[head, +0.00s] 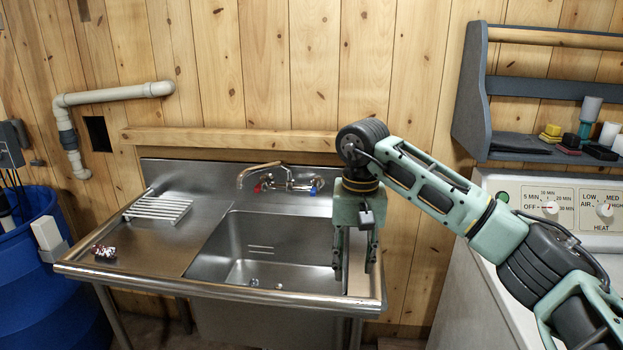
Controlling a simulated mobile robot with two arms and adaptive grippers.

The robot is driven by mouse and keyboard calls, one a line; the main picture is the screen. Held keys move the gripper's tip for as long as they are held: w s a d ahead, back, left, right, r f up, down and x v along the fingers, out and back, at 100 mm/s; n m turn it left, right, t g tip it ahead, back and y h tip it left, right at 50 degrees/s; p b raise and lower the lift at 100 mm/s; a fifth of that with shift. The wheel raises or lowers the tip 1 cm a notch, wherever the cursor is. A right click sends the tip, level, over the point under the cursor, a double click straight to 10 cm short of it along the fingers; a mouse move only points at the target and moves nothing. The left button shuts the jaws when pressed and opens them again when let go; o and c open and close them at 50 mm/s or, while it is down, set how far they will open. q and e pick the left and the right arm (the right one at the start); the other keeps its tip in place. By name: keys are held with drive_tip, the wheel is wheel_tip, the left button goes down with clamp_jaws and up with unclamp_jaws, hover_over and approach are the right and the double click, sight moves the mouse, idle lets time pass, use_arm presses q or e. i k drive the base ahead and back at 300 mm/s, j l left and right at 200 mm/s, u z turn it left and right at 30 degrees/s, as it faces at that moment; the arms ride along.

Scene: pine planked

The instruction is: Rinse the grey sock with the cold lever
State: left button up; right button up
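The steel sink (225,255) has a wall faucet (258,168) with a red-marked lever (257,188) on the left. The blue-marked cold lever (313,190) is on the right, just left of my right gripper (355,262). That gripper points down over the sink's right side, its two fingers apart with no object visible between them. I cannot clearly make out a grey sock. A dark grey flat cloth (518,143) lies on the shelf at right; I cannot tell whether it is the sock. My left gripper is out of view.
A wire rack (158,208) and a small dark red-and-white item (104,252) sit on the left drainboard. A blue barrel (40,270) stands at left. A white dryer (470,280) with dials stands at right below a grey shelf (475,110) holding bottles and sponges.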

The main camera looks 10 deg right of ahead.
sight(315, 180)
drive_tip(key=i, duration=1.65)
